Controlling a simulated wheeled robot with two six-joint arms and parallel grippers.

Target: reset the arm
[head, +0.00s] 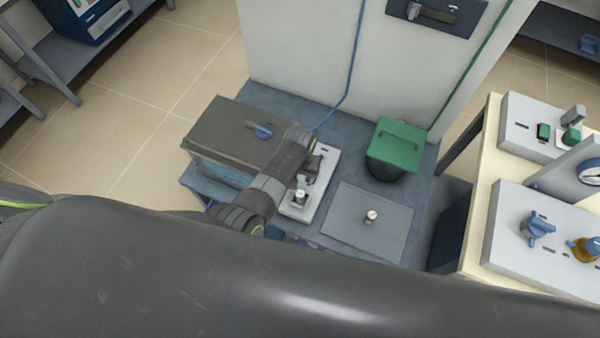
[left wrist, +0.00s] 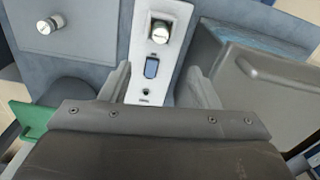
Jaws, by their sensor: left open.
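My left gripper (head: 312,165) is over a narrow white panel (head: 322,178) on the blue-grey bench, and the arm partly hides this panel. The left wrist view shows the gripper (left wrist: 162,86) with its two fingers apart and nothing between them. Beyond and between the fingers is the same white panel (left wrist: 140,45), with a silver knob (left wrist: 161,32), a dark rocker switch (left wrist: 152,67) and a small round hole. I cannot tell whether the fingers touch the panel. My right gripper is not in view.
A dark-lidded box (head: 225,130) stands left of the panel, close to my arm. A green-lidded container (head: 397,145) and a grey plate with a knob (head: 371,217) are to the right. A blue cable (head: 350,75) runs up the pale wall. A table with control boxes (head: 520,235) is at right.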

